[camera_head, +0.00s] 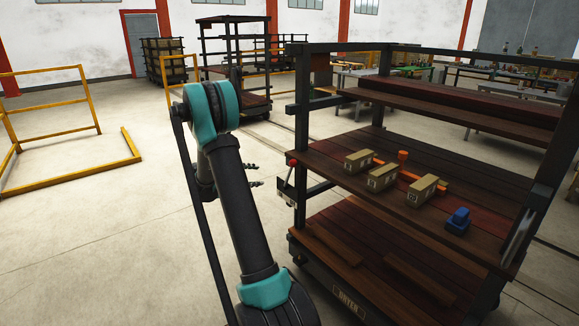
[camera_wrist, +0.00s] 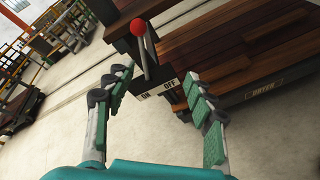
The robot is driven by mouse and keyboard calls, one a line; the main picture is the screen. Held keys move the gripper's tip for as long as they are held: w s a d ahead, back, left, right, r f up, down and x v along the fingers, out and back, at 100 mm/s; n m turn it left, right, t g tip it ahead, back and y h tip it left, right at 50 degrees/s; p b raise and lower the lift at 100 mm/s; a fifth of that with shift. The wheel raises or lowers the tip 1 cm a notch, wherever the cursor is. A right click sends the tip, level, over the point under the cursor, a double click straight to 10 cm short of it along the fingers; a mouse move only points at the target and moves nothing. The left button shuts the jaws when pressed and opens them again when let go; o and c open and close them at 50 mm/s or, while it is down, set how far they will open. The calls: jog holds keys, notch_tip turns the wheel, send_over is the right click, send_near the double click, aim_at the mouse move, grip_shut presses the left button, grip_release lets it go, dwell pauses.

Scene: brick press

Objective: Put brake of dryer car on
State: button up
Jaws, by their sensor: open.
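The dryer car (camera_head: 318,222) is a dark rack with wooden shelves, standing at the right in the head view. Its brake lever (camera_head: 290,174) has a red ball knob and sits on the near left corner post. In the wrist view the brake lever (camera_wrist: 143,52) rises above a plate (camera_wrist: 158,90) marked ON at left and OFF at right. I cannot tell which setting it is at. My gripper (camera_head: 253,175) is open and empty, left of the lever in the head view. In the wrist view my gripper's fingers (camera_wrist: 157,74) spread either side of the lever's lower end, apart from it.
Several bricks (camera_head: 383,178) and a blue object (camera_head: 458,221) lie on the car's middle shelf. Yellow railings (camera_head: 66,98) stand at the left. Another rack (camera_head: 235,60) stands at the back. The floor left of the car is clear.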

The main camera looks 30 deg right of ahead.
jog(key=w+d+f+n+g+h, duration=0.1)
jog(key=w+d+f+n+h, duration=0.1)
jog(key=w+d+h, duration=0.15)
send_near(290, 164)
jog(key=d, duration=1)
jog(key=shift+w+d+f, duration=0.15)
jog(key=shift+w+f, duration=0.15)
jog(key=shift+f, duration=0.1)
jog(key=shift+c, duration=0.4)
grip_shut()
